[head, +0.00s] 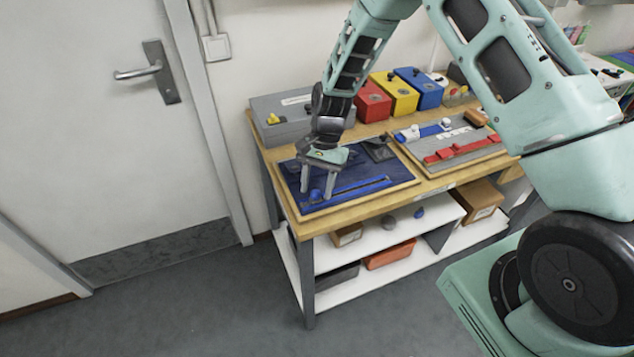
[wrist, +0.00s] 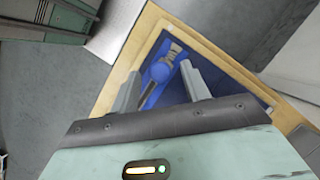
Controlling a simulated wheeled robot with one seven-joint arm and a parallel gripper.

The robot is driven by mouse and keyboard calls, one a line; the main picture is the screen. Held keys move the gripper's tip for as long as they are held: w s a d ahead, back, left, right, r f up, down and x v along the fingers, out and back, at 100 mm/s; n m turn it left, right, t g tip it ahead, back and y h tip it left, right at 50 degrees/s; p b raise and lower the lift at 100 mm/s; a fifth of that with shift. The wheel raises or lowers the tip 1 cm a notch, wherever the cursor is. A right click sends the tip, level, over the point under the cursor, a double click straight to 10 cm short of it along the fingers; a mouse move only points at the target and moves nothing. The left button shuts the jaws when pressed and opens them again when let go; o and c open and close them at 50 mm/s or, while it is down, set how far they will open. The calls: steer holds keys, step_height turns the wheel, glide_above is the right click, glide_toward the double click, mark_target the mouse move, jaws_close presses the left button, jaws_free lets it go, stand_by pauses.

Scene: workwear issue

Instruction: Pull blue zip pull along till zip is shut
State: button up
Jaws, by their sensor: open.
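The blue zip pull (head: 315,195) is a small blue knob at the left end of a blue zip strip (head: 350,188) on a dark navy panel (head: 345,160). My gripper (head: 318,192) points down over the panel at the zip's left end. Its two fingers are apart, with the pull showing between or just behind them. In the wrist view the blue pull (wrist: 161,71) lies between the spread fingertips (wrist: 160,82), on the blue strip. I cannot tell whether either finger touches it.
The panel lies on a wooden bench (head: 400,203). To its right is a grey board (head: 450,140) with red, white and blue sliders. Behind stand a grey box (head: 275,120) and red (head: 372,103), yellow (head: 394,94) and blue (head: 419,88) boxes. A door (head: 120,130) is at left.

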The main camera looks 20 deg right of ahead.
jaws_close()
steer(key=b, duration=0.1)
glide_above(381, 183)
steer(key=w+d, duration=0.1)
steer(key=shift+w+d, duration=0.15)
steer(key=shift+w, duration=0.05)
stand_by(0.4)
jaws_free()
steer(key=shift+d, duration=0.15)
steer(key=b+v, duration=0.3)
steer(key=v, duration=1.4)
steer(key=shift+r+b, duration=0.2)
steer(key=shift+b, duration=0.2)
